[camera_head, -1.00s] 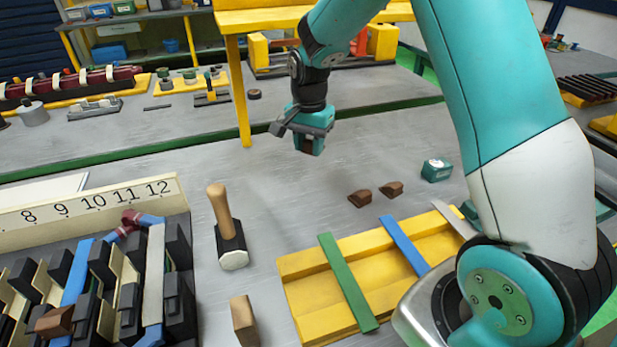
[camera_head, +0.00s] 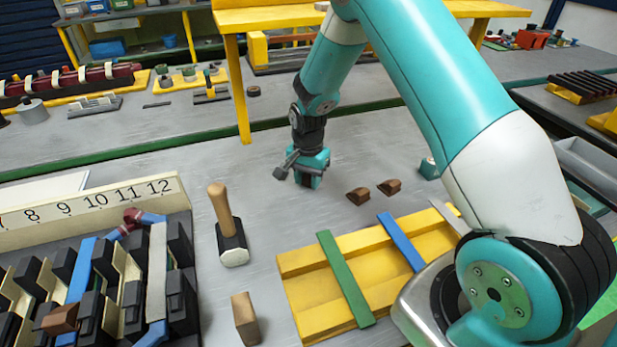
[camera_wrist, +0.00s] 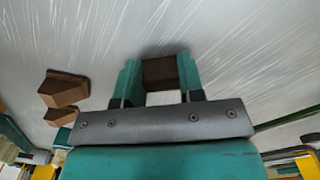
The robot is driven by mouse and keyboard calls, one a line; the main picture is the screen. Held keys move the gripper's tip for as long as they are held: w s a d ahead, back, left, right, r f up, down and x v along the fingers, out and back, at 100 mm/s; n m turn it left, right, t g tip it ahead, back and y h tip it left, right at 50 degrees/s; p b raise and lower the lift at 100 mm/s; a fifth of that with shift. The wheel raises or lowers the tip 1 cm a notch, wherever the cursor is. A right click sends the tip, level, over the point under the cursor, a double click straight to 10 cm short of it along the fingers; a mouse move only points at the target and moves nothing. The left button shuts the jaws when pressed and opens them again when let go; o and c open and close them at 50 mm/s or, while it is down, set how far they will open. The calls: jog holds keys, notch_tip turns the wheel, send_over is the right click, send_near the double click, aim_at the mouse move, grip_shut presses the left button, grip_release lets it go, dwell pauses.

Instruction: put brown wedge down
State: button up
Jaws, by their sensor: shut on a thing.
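My gripper (camera_head: 308,176) is low over the grey bench top, left of two loose brown wedges. In the wrist view its teal fingers (camera_wrist: 160,80) are shut on a brown wedge (camera_wrist: 160,73). In the head view the fingers largely hide this wedge. It is at or very near the bench surface; I cannot tell if it touches. The two other brown wedges (camera_head: 358,195) (camera_head: 390,187) lie on the bench to the right. They also show at the left of the wrist view (camera_wrist: 64,89).
A mallet (camera_head: 229,228) stands to the left, and a wooden block (camera_head: 245,318) is at the front. The slotted stator (camera_head: 110,290) with numbered plate is at left. A yellow tray (camera_head: 300,262) with green and blue strips lies in front. Bench around my gripper is clear.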

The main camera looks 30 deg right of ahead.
aim_at(308, 178)
jog(key=o, duration=0.9)
jog(key=shift+f, duration=0.1)
jog(key=shift+r, duration=0.5)
jog(key=s+a+r+n+b, duration=0.1)
jog(key=s+a+r+n, duration=0.1)
jog(key=r, duration=0.6)
jog(key=s+a+r+n+b, duration=0.1)
jog(key=s+a+r, duration=0.15)
jog(key=r, duration=0.55)
jog(key=s+a+r+n+y, duration=0.1)
jog(key=s+a+n, duration=0.3)
jog(key=s, duration=0.4)
jog(key=s+a+r+n+y, duration=0.1)
jog(key=s+a+r+n, duration=0.2)
jog(key=s+n, duration=0.3)
jog(key=s+a+r+n+y, duration=0.2)
jog(key=s+a+n, duration=0.3)
jog(key=s, duration=0.5)
jog(key=shift+a+r, duration=0.2)
jog(key=shift+r, duration=0.4)
